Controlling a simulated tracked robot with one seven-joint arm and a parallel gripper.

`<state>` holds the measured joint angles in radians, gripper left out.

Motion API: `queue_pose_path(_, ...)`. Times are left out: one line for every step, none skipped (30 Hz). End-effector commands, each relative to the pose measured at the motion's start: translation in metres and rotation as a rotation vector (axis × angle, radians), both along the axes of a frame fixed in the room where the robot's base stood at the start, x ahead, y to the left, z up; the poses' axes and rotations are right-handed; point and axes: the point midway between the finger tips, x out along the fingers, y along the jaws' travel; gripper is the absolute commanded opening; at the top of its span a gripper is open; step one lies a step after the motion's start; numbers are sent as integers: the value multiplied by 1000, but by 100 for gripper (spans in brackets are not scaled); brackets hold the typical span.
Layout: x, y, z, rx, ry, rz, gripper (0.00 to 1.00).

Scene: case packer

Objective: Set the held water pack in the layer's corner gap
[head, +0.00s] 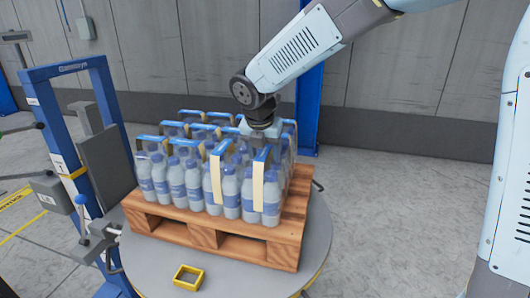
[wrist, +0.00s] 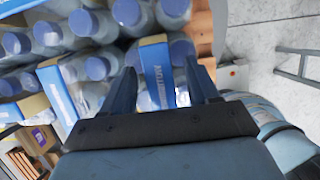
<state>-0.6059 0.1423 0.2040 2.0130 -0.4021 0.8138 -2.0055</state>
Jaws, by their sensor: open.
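My gripper (head: 262,136) is over the right part of the water-pack layer on the wooden pallet (head: 240,248). In the wrist view my gripper (wrist: 161,78) is open, its fingers apart on either side of the water pack's blue top strip (wrist: 157,72). This pack of clear bottles with blue caps stands among the layer's packs; the gripper partly hides it. In the head view a pack with a blue-and-cream strip (head: 258,184) stands upright at the near right corner. Whether the fingers touch the pack is not clear.
The pallet sits on a round grey turntable (head: 318,240). A blue upright frame (head: 72,130) with a dark panel stands at the left. Open concrete floor (head: 400,220) lies to the right.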

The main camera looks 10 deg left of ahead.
Motion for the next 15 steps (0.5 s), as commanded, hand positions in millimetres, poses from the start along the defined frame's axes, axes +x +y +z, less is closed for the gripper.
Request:
queue_pose_path(0, 0, 2, 1, -1, 0, 60)
queue_pose_path(-1, 0, 3, 1, -1, 0, 60)
queue_pose_path(-2, 0, 6, 1, -1, -1, 60)
queue_pose_path(-3, 0, 9, 1, -1, 0, 60)
queue_pose_path(-4, 1, 12, 1, -1, 0, 60)
queue_pose_path(-6, 1, 18, 2, -2, 1, 60)
queue_pose_path(-7, 1, 23, 2, -2, 1, 60)
queue_pose_path(-9, 1, 28, 2, -3, 0, 60)
queue_pose_path(-11, 1, 36, 3, -4, 0, 60)
queue_pose_path(-13, 1, 41, 2, -3, -1, 60)
queue_pose_path(-15, 2, 47, 3, -3, -1, 60)
queue_pose_path(-18, 2, 54, 3, -3, 0, 60)
queue_pose_path(-20, 2, 60, 3, -3, 0, 60)
queue_pose_path(-22, 2, 65, 3, -3, 0, 60)
queue_pose_path(-24, 2, 72, 2, -3, 1, 60)
